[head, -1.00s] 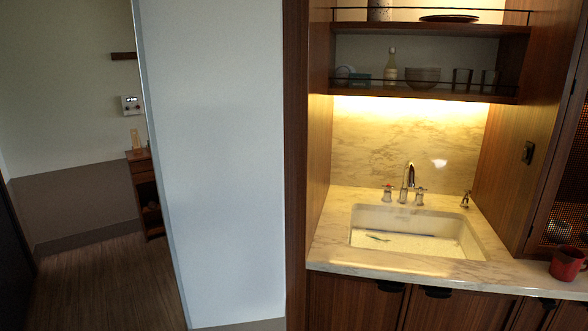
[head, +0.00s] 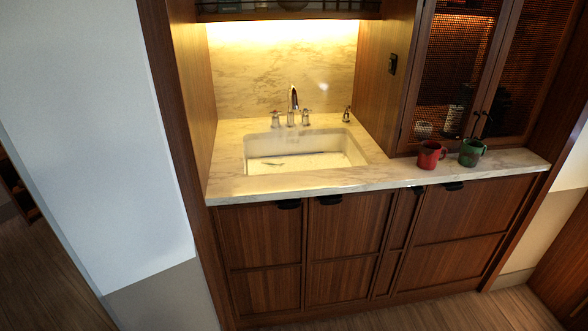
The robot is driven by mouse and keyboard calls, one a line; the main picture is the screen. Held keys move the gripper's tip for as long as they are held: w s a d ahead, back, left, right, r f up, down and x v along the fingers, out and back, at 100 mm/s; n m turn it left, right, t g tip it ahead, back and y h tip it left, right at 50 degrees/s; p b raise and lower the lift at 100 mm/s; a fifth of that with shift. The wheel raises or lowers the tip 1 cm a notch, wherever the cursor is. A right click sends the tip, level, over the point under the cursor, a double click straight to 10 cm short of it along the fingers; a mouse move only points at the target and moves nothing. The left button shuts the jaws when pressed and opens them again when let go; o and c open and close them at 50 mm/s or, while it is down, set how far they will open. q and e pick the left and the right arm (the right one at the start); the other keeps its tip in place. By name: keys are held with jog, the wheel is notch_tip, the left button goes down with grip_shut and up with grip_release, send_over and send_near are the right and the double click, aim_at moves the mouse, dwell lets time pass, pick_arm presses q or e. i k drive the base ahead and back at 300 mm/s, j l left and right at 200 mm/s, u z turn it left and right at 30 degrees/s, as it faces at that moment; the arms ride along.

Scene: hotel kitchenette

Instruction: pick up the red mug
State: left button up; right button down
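The red mug (head: 430,155) stands upright on the marble counter (head: 300,182), right of the sink and close to the front edge. A green mug (head: 472,152) stands just to its right, with a small gap or near contact that I cannot tell for sure. Neither of my grippers shows in the head view, so I cannot see how they stand relative to the red mug.
A sink (head: 305,160) with a tap (head: 292,105) is set in the counter left of the mugs. A cabinet with mesh doors (head: 455,75) rises right behind the mugs. Wooden cupboards (head: 350,245) fill the space below. The floor in front (head: 420,315) looks clear.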

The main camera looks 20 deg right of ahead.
aim_at(430, 152)
jog(key=z, duration=1.6)
jog(key=i+l+z, duration=0.25)
jog(key=i+l, duration=0.65)
jog(key=i, duration=0.15)
